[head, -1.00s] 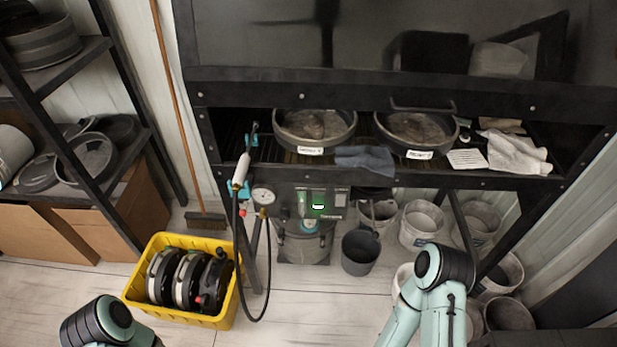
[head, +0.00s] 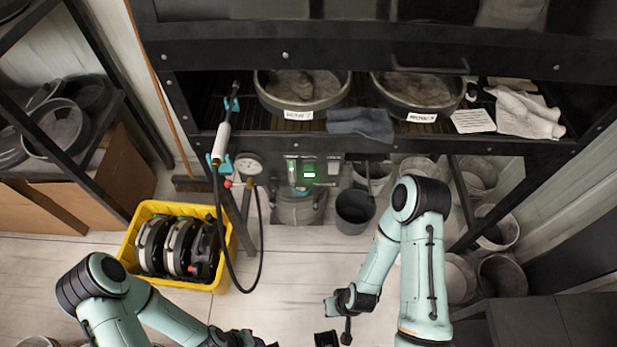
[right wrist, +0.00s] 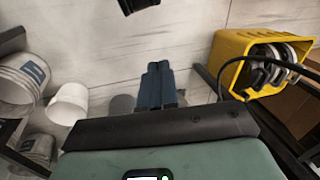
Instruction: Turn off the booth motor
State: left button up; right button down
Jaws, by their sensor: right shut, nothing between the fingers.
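The motor switch box (head: 311,172) is mounted under the front of the dark booth (head: 290,140) in the head view, and a small display on it glows green. A grey motor-like canister (head: 298,207) stands just below it. My right arm is bent in front of the booth, with its wrist low in the head view, well short of the box. In the right wrist view my right gripper (right wrist: 157,80) is shut and empty over the pale floor. My left arm reaches in along the bottom edge; its fingers are out of view.
A yellow crate (head: 226,277) with dark round units stands on the floor at left. A hose (head: 261,245) hangs beside a gauge (head: 248,165). Buckets (head: 355,211) stand under the booth. Two pans (head: 302,108) and cloths lie on its grate. The front floor is open.

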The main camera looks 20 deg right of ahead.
aim_at(309, 167)
jog(key=w+a+r+n+t+h+b, duration=0.1)
jog(key=w+r+n+t+h+b, duration=0.2)
jog(key=w, duration=0.4)
jog(key=w+r+n+t+b, duration=0.2)
jog(key=w+n+t+b, duration=0.3)
jog(key=w, duration=0.3)
pick_arm(q)
jog(key=w+a+f+t+b, duration=0.1)
jog(key=w+f+b, duration=0.1)
jog(key=f, duration=0.5)
jog(key=w+f+t+b, duration=0.1)
jog(key=f+b, duration=0.2)
jog(key=f, duration=0.4)
jog(key=shift+w+a+f+y+b, duration=0.25)
jog(key=shift+w+a+y+b, duration=0.1)
jog(key=shift+w+a+y, duration=0.05)
pick_arm(e)
jog(key=w+a+r+n+t+h, duration=0.1)
jog(key=r+n+t, duration=0.3)
jog(key=r, duration=0.5)
jog(key=w+a+r+n+t+h, duration=0.1)
jog(key=r+n+t+h, duration=0.3)
jog(key=r, duration=0.5)
jog(key=shift+w+r+n+t, duration=0.3)
jog(key=shift+w+r+t, duration=0.05)
jog(key=shift+w+t, duration=0.4)
